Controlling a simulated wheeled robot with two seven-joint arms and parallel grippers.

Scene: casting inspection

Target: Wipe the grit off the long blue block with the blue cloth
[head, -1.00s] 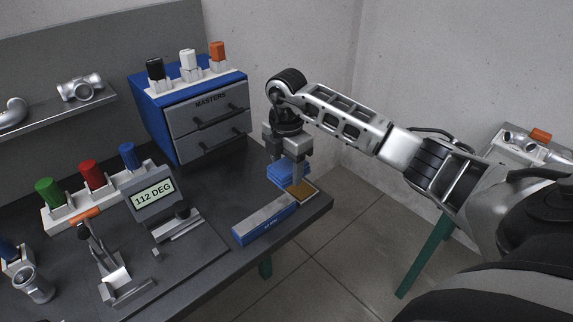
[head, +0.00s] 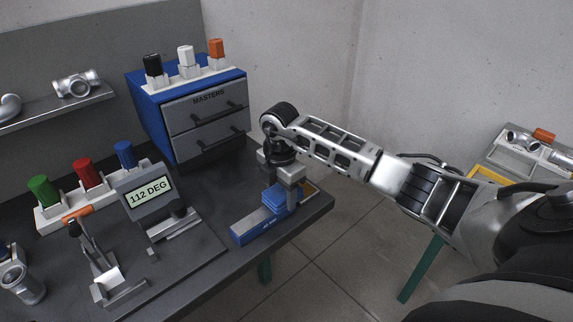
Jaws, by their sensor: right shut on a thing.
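The long blue block (head: 250,230) lies near the table's front right edge, with a greyish top face. My right gripper (head: 281,190) is over the block's far right part and is shut on the folded blue cloth (head: 277,200). The cloth is at the block's top; whether it presses on it is hard to tell. Grit is too small to make out, though the bare top looks grey. My left gripper is not in view.
A brown pad (head: 309,190) lies just past the block near the table corner. The blue MASTERS drawer cabinet (head: 194,110) stands behind.

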